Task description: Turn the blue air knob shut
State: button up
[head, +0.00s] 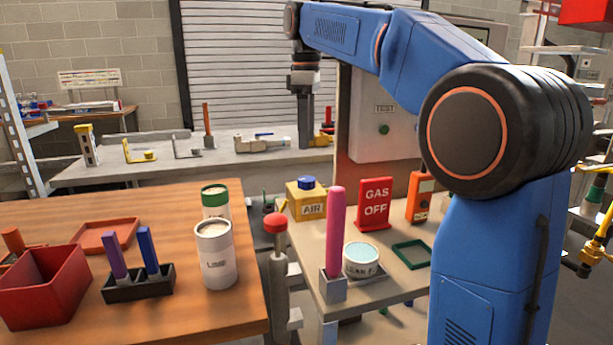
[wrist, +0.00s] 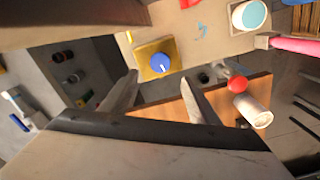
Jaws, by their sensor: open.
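The blue air knob (head: 306,183) sits on top of a yellow box labelled AIR (head: 308,205), at the back left of the small table in the head view. In the wrist view the knob (wrist: 160,63) is round with a short pale mark, on the yellow box face (wrist: 146,52). My gripper (head: 304,143) points down, well above and apart from the knob in the head view. In the wrist view my gripper (wrist: 159,77) has its two fingers spread with nothing between them, and the knob appears just beyond the gap between the fingertips.
A red GAS OFF sign (head: 375,203) and an orange device (head: 420,197) stand right of the box. A pink rod (head: 336,230) and a white tub (head: 361,260) stand in front. A red-ball lever (head: 275,223) rises at the left, beside the wooden table (head: 180,320).

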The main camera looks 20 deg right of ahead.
aim_at(307, 178)
notch_tip(307, 178, down, 12)
jog(key=shift+r, duration=0.2)
dwell(0.4)
jog(key=c, duration=1)
